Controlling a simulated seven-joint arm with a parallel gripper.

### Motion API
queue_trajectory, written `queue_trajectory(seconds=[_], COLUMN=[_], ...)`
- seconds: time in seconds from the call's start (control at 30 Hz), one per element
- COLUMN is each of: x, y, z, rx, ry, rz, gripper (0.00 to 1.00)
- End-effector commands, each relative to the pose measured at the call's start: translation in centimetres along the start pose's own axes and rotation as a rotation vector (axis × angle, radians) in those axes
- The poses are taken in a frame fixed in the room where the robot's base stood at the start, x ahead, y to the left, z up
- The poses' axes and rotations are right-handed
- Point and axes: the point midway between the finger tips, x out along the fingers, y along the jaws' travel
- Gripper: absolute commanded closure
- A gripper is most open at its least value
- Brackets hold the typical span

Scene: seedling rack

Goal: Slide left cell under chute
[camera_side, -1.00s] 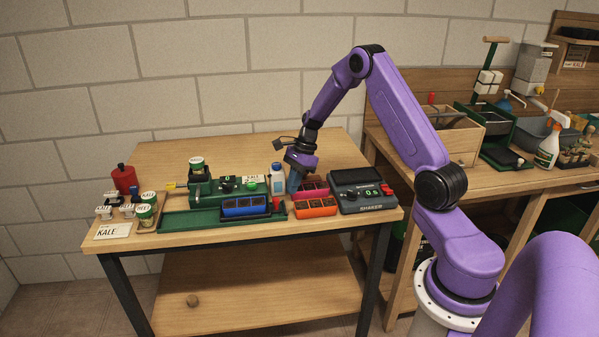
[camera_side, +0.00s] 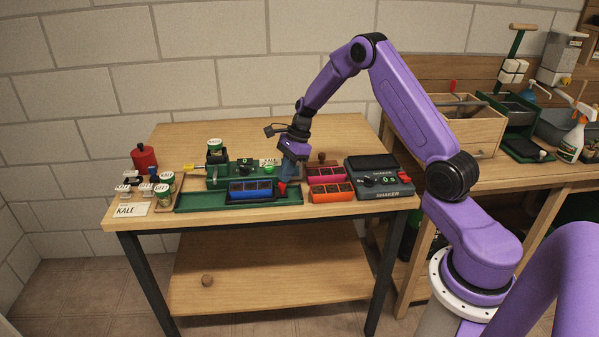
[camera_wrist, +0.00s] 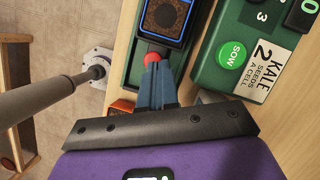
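The blue cell tray (camera_side: 250,190) with dark-filled cells sits on the green track (camera_side: 190,204) in front of the green seeder (camera_side: 225,176). In the wrist view, one end of the blue tray (camera_wrist: 165,20) shows at the top. A red knob (camera_side: 282,188) is at the tray's right end; it also shows in the wrist view (camera_wrist: 152,58). My gripper (camera_wrist: 155,68) has its blue-grey fingers close together, right beside the knob. They look shut with nothing between them; contact with the knob is unclear. The chute and the cell under it cannot be made out.
Pink (camera_side: 325,173) and orange (camera_side: 331,192) cell trays lie to the right, then the grey shaker (camera_side: 380,178). A green SOW button (camera_wrist: 232,54) and KALE label are on the seeder. Jars (camera_side: 163,186) and a KALE card (camera_side: 133,209) stand at the left.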

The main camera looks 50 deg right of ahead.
Motion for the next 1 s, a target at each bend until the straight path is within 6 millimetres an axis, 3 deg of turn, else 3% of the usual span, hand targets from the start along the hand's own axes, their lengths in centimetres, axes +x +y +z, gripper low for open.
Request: queue_trajectory(seconds=[0.2,0.4,0.77,1.0], x=[1.2,1.4,1.3,0.0], y=[-1.6,-1.9,-1.9,-1.9], z=[3.0,3.6,3.3,0.3], rx=[-0.002,0.002,0.003,0.007], ry=[0.0,0.0,0.001,0.0], rz=[0.002,0.002,0.002,0.0], gripper=[1.0,1.0,1.0,1.0])
